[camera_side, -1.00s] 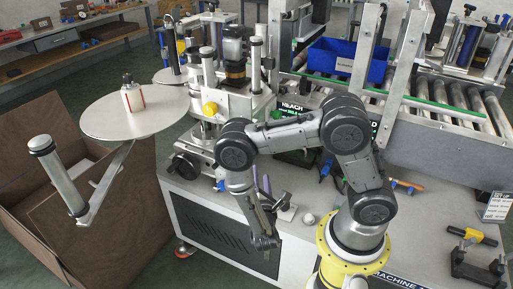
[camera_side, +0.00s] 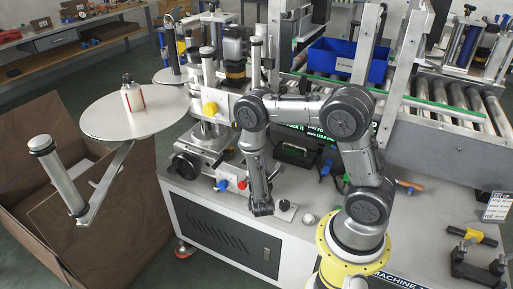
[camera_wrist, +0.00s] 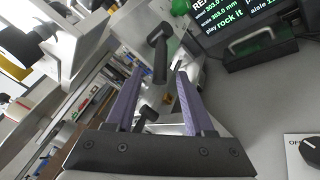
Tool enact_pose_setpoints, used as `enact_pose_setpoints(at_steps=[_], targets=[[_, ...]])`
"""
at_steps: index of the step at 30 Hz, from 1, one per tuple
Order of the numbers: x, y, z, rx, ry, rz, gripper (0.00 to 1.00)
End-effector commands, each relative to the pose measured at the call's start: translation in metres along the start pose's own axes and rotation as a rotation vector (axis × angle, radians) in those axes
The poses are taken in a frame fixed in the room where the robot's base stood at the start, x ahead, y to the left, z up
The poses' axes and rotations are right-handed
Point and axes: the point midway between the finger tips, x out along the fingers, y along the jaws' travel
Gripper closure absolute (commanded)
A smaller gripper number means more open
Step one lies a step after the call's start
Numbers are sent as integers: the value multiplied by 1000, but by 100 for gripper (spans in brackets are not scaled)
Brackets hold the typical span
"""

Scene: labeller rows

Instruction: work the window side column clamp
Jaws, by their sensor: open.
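In the wrist view a black clamp lever (camera_wrist: 160,58) stands on the metal column fittings ahead of my gripper (camera_wrist: 160,76). Its lower end appears between the two purple fingertips; I cannot tell whether it is at their depth. A second, smaller black lever (camera_wrist: 148,114) shows lower down between the fingers. My gripper is open, with no clear contact. I cannot tell which lever is the window side one. In the side view the labeller's column assembly (camera_side: 208,95) stands left of my arm, and my fingers are hidden behind my wrist.
A lit screen (camera_wrist: 235,22) and a black box with a handle (camera_wrist: 258,48) lie right of the fingers. A rotary switch (camera_wrist: 309,150) is at lower right. Bare grey tabletop lies between.

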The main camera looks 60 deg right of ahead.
Motion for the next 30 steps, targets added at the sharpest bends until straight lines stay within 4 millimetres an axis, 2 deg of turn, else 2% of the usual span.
enact_pose_setpoints(at_steps=[3, 9, 19, 20, 28, 30], targets=[[18, -1, 1, 0, -4, -3, 47], [35, 0, 1, 0, -2, 0, 47], [38, 0, 0, -2, 1, 1, 47], [38, 0, 0, -2, 1, 1, 49], [38, 0, 0, -1, 0, 0, 97], [38, 0, 0, -1, 0, 0, 100]])
